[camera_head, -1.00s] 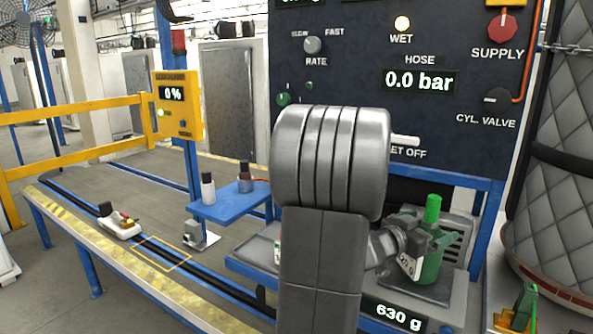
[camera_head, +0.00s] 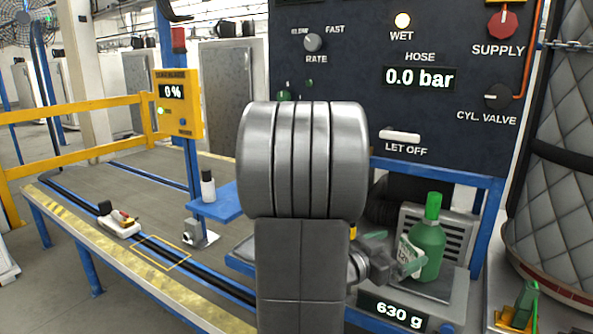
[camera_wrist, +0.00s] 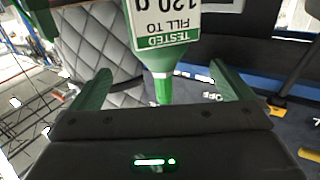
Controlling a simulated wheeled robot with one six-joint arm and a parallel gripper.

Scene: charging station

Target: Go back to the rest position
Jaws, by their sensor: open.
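The green bottle (camera_head: 432,240) with a bright green top stands upright on the scale (camera_head: 445,287) in the head view. Its white label shows large in the wrist view, with the green bottle (camera_wrist: 161,68) in front of my fingers. My gripper (camera_head: 408,256) is just left of the bottle in the head view, with its jaws apart. The wrist view shows a finger of my gripper (camera_wrist: 160,84) on each side, and nothing is gripped. My arm hides part of the bench behind it.
The control panel (camera_head: 350,60) stands behind, with a display of 0.0 bar. The scale reads 630 g. A blue shelf (camera_head: 215,205) holds a white bottle (camera_head: 208,187). A quilted tank (camera_head: 560,150) stands right.

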